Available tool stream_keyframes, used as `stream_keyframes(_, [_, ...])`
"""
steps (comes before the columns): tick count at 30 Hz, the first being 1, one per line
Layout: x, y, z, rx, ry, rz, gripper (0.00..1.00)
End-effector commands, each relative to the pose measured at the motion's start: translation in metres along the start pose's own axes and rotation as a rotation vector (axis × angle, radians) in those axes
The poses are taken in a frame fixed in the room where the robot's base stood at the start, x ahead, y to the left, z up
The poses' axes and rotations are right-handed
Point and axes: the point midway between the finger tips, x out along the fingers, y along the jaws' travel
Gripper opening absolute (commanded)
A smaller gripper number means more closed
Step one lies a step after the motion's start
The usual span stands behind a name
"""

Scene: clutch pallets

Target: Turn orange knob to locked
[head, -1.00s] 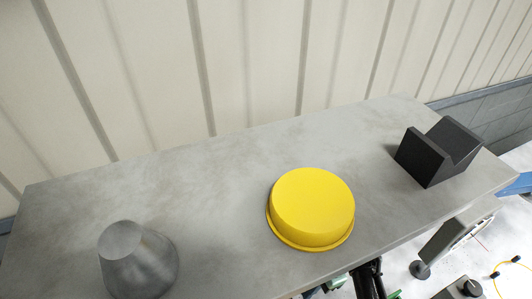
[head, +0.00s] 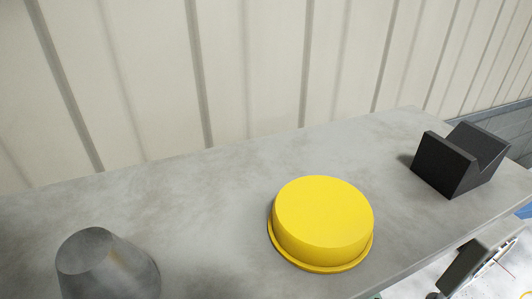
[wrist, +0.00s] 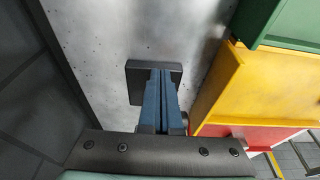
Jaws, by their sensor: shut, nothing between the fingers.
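No orange knob can be made out in either view. My gripper (wrist: 162,78) shows in the wrist view with its two blue fingers shut together and nothing held. A dark square block (wrist: 135,82) on a speckled grey metal surface (wrist: 95,50) lies just beyond the fingertips and is partly hidden by them. I cannot tell whether the fingers touch it. My gripper does not show in the head view.
A ribbed wall (head: 250,70) stands behind. Green (wrist: 285,25), yellow (wrist: 220,85) and red (wrist: 255,137) boxes stand right of my gripper.

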Motion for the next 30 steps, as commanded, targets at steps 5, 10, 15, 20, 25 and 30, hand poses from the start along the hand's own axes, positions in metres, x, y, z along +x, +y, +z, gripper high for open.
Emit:
stream_keyframes(5, [-0.0007, 0.0001, -0.0003, 0.0, 0.0, 0.0, 0.0])
stream_keyframes(10, [-0.0008, -0.0002, -0.0008, 0.0, 0.0, 0.0, 0.0])
stream_keyframes(15, [-0.0007, -0.0008, -0.0025, 0.0, 0.001, 0.0, 0.0])
stream_keyframes(20, [-0.0004, -0.0014, -0.0042, 0.0, 0.001, 0.0, 0.0])
stream_keyframes(25, [0.0002, -0.0021, -0.0062, 0.0, 0.001, 0.0, 0.0])
stream_keyframes(30, [0.001, -0.0029, -0.0085, -0.001, 0.002, -0.001, 0.0])
